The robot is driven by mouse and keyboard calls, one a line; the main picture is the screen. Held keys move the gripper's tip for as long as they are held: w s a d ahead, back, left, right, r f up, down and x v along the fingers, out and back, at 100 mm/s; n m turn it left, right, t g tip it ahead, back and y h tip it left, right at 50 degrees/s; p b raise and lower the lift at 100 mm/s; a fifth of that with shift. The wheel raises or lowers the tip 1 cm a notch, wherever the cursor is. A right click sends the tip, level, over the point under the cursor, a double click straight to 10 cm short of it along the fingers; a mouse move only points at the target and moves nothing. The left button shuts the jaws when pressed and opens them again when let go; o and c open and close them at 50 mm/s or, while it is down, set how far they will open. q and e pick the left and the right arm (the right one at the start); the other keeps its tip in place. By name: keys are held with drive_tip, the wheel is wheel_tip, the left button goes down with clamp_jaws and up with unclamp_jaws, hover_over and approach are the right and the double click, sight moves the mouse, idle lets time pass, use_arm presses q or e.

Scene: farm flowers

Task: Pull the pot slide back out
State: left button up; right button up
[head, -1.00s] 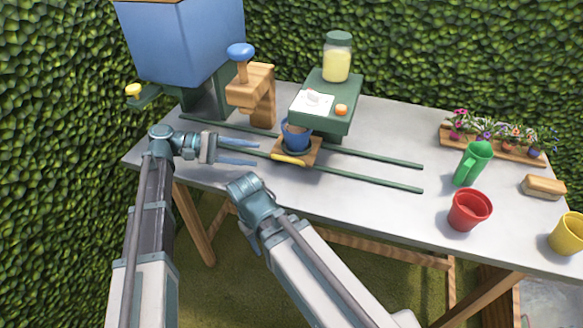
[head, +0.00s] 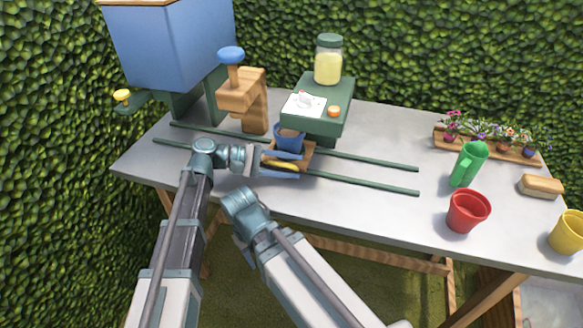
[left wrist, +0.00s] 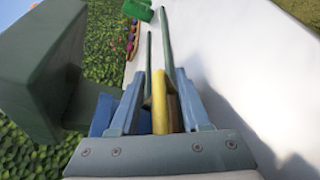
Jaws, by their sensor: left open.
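The pot slide is a wooden carriage (head: 307,152) on two green rails, under the right-hand green station. A blue pot (head: 289,139) with brown contents stands upright on it. Its yellow handle (head: 285,166) is at the front edge. My left gripper (head: 266,164) is at this handle, coming from the left. In the left wrist view the yellow handle (left wrist: 160,102) lies between the two open blue fingers of my left gripper (left wrist: 158,85), and I see gaps on both sides. My right arm is bent low in front of the table; its fingers are not clearly visible.
The green rails (head: 370,183) run on clear to the right. A green station (head: 330,95) with a jar (head: 328,60) stands behind the slide. A wooden stand (head: 245,95) with a blue knob is to the left.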

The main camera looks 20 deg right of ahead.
use_arm(q)
drive_tip(key=shift+d, duration=0.2)
clamp_jaws()
